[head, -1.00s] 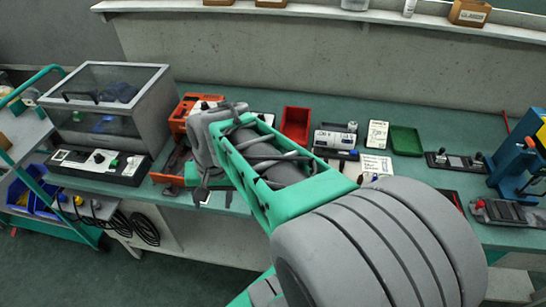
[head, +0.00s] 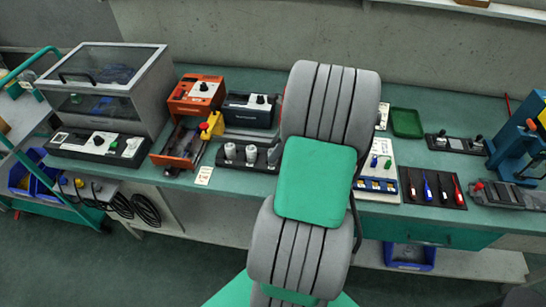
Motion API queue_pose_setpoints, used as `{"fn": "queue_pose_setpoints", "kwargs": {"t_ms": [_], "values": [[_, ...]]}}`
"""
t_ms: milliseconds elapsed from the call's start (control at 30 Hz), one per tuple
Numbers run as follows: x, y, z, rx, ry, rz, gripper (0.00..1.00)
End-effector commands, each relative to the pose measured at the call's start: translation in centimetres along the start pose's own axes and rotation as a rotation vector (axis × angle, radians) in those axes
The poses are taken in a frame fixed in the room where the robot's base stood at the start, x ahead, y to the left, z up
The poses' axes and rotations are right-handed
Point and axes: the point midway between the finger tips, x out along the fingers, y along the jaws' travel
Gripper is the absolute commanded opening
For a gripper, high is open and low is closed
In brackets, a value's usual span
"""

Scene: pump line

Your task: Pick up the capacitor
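Several light grey cylinders, which look like capacitors, stand upright in a black holder (head: 247,166) on the green bench, left of my arm. One is the leftmost cylinder (head: 230,151), and another stands beside it (head: 251,153). A further one (head: 273,155) is at the right, close to my arm's edge. My arm rises through the middle of the view and covers part of the bench. My gripper does not show; it is out of view or hidden behind the arm.
Right of my arm are a parts board (head: 378,170), screwdrivers on a mat (head: 432,188), a green tray (head: 406,122) and a blue press (head: 520,140).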

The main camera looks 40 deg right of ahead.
Motion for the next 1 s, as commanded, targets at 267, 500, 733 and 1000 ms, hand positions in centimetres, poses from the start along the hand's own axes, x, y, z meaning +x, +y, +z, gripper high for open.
{"fn": "queue_pose_setpoints", "kwargs": {"t_ms": [267,500,733,1000], "values": [[2.1,0.0,0.0,-0.001,0.001,-0.001,0.56],[2.1,0.0,0.0,-0.001,0.001,-0.001,0.43],[2.1,0.0,0.0,-0.002,0.001,0.000,0.25],[2.1,0.0,0.0,-0.002,0.001,0.000,0.02]]}}
